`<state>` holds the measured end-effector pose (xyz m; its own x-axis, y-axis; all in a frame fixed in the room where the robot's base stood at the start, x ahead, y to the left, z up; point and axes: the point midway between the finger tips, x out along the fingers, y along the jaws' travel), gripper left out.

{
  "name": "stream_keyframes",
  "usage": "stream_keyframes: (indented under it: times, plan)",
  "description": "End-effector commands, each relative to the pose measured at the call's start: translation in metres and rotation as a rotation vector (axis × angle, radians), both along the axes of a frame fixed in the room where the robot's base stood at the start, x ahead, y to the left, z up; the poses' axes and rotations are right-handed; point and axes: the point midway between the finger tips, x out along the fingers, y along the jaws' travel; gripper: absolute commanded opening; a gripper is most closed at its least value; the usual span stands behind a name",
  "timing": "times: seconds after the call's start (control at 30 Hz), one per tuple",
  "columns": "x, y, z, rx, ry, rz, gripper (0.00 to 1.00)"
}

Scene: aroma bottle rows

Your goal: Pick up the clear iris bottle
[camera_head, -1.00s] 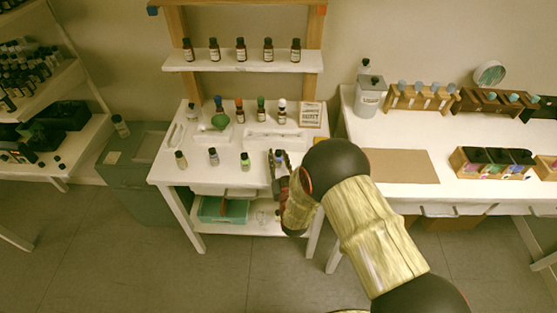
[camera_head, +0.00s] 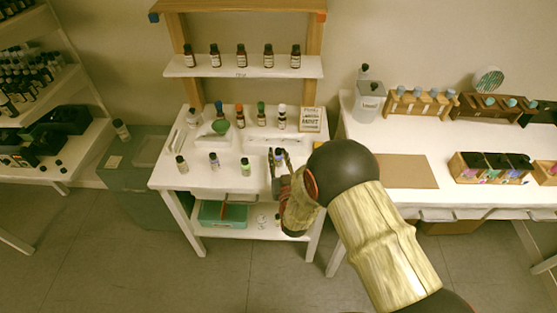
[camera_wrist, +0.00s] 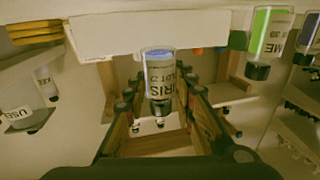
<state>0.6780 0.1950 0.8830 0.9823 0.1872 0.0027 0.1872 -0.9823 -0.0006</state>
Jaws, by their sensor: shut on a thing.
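The clear iris bottle (camera_wrist: 160,78) is a small glass bottle with blue at one end, a dark cap and a white label reading "IRIS". In the wrist view it appears upside down between the fingers of my gripper (camera_wrist: 160,106). My gripper is shut on it. In the head view my gripper (camera_head: 279,164) is at the front right of the small white table (camera_head: 262,178), and its fingers largely hide the bottle. I cannot tell whether the bottle's base touches the table.
Left of my gripper stand a green-filled bottle (camera_head: 245,167), a blue-filled bottle (camera_head: 214,160) and another small bottle (camera_head: 181,164). A shelf (camera_head: 240,72) rises at the back. A second table (camera_head: 370,150) adjoins at right.

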Motion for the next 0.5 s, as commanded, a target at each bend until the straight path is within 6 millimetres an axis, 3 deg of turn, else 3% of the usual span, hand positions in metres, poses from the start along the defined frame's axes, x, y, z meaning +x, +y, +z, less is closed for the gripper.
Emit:
stream_keyframes:
  times: [0.23, 0.5]
  plan:
    - [-0.048, 0.01, 0.06, 0.001, 0.001, 0.005, 0.0]
    - [-0.106, 0.021, 0.081, -0.001, 0.003, 0.006, 0.0]
